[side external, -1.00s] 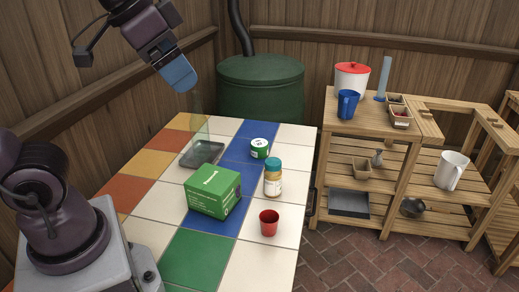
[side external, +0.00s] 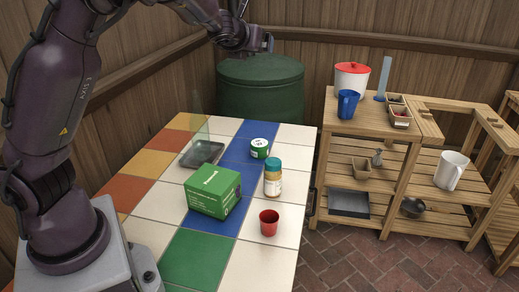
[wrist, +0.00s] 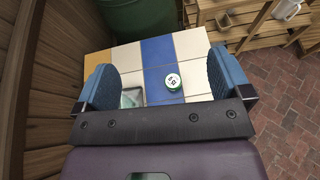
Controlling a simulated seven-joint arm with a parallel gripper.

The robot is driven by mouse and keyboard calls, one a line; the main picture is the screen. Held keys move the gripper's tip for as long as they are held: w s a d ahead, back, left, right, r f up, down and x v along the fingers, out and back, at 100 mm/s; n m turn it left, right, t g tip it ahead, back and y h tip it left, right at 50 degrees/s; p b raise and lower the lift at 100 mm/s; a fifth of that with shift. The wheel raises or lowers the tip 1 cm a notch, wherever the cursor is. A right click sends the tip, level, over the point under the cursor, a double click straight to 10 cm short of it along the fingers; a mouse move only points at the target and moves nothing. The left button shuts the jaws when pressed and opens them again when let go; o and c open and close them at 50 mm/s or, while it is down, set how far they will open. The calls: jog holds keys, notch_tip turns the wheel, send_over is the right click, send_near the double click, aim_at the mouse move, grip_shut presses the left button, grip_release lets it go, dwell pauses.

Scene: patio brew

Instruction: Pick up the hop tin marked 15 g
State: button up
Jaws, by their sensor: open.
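The hop tin (side external: 260,148) is a short round green tin with a white lid carrying dark marks that I cannot read surely. It stands upright on the blue tile strip toward the far end of the tiled table. It also shows in the wrist view (wrist: 173,82), between the two blue finger pads but well beyond them. My gripper (side external: 268,43) is high above the table's far end, apart from the tin. In the wrist view my gripper (wrist: 165,78) is wide open and empty.
Near the tin are a dark tray (side external: 202,153) with a clear greenish vessel (side external: 197,112), a green box (side external: 213,191), a teal-lidded jar (side external: 273,180) and a red cup (side external: 269,223). A green barrel (side external: 262,88) stands behind the tiled table (side external: 150,235). Wooden shelves (side external: 370,140) stand right.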

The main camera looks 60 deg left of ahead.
send_near(258, 144)
jog(key=shift+d+r, duration=0.35)
jog(key=shift+d, duration=0.15)
jog(key=shift+w+a+f, duration=0.2)
jog(key=shift+f, duration=0.05)
jog(key=x, duration=0.5)
jog(key=shift+w+a+f, duration=0.15)
jog(key=shift+w+a, duration=0.1)
jog(key=shift+x, duration=2.75)
jog(key=shift+s+a, duration=0.15)
jog(key=c, duration=1)
